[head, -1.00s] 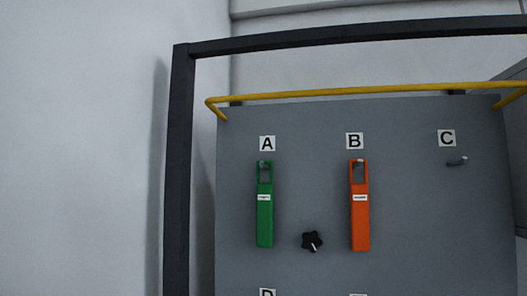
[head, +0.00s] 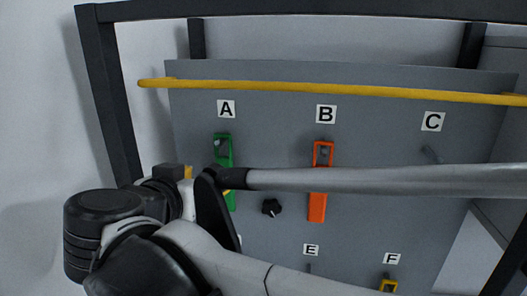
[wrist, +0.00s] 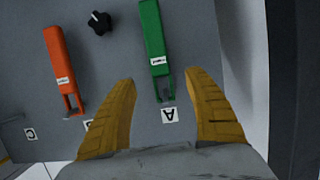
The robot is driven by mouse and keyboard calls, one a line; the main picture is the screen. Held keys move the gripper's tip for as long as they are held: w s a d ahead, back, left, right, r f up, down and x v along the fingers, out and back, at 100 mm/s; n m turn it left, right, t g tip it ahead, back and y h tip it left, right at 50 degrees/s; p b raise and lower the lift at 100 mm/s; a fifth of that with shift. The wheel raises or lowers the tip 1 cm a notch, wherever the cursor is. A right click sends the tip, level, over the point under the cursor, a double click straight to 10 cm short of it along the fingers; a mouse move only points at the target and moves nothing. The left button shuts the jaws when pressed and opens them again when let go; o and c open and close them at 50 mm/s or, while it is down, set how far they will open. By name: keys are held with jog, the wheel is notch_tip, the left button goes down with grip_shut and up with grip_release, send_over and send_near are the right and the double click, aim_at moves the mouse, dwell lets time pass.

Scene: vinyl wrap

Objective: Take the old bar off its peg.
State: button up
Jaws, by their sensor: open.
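A green bar (head: 223,150) hangs on the peg under label A, and an orange bar (head: 318,205) hangs on the peg under label B. Both have a looped top end and a small white tag that I cannot read, so I cannot tell which is old. In the wrist view, inverted, the green bar (wrist: 153,40) is between and beyond the spread yellow fingers of my gripper (wrist: 160,79), with its loop nearer me. The fingers are open and empty; contact with the bar cannot be told. The orange bar (wrist: 63,60) is left of them. My arm hides part of the green bar in the head view.
A yellow rail (head: 330,91) crosses the top of the grey panel (head: 380,140). The peg at C (head: 432,154) is bare. A black knob (head: 271,207) sits between the bars. A yellow item (head: 388,286) is under F. A dark frame post (head: 108,110) stands at left.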

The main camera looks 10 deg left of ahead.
aim_at(223, 163)
jog(key=p+x, duration=0.2)
jog(key=x, duration=0.8)
jog(key=shift+w+f, duration=0.15)
jog(key=shift+d, duration=0.1)
grip_shut()
jog(key=shift+r+p, duration=0.5)
jog(key=shift+r, duration=0.35)
